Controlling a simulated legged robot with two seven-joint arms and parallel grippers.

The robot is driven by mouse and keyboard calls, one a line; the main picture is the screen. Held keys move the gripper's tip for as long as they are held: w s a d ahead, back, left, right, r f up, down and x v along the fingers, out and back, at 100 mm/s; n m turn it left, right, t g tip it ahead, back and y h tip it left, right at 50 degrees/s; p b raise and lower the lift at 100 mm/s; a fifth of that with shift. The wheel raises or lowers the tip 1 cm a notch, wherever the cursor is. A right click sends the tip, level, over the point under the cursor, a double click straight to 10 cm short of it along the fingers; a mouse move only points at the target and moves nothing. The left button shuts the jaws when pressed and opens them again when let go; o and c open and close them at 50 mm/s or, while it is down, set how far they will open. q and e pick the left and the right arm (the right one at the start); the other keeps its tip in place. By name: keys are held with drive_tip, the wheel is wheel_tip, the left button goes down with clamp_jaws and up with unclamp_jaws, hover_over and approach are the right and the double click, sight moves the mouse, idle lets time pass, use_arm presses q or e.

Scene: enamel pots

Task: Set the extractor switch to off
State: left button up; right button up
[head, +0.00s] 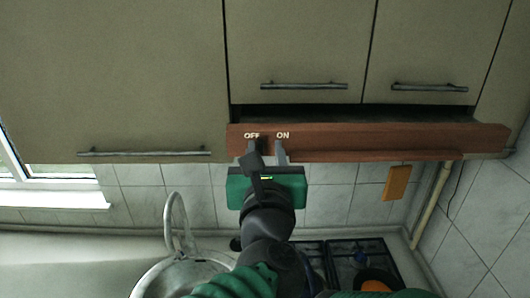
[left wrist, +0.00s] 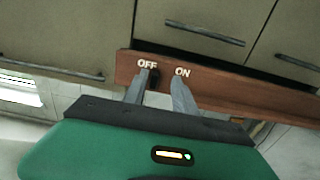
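The wooden extractor panel (head: 400,139) runs under the upper cabinets, with white OFF and ON labels. A small dark switch (left wrist: 154,77) shows in the left wrist view just below the right end of the OFF label, nearer OFF than ON. My left gripper (head: 267,147) is open in front of the panel, its fingertips just below the labels. In the left wrist view the switch lies between the two fingers, close to the left one. I cannot tell whether that finger touches it. In the head view the switch is mostly hidden by the gripper. My right gripper is not in view.
Cabinet doors with bar handles (head: 303,86) are above the panel. A pipe (head: 430,205) runs down at the right.

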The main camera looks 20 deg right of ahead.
use_arm(q)
drive_tip(key=shift+w+d, duration=0.1)
drive_tip(key=b+v, duration=1)
drive_tip(key=v, duration=0.6)
drive_tip(key=shift+s+b, duration=0.35)
drive_tip(key=shift+b, duration=0.05)
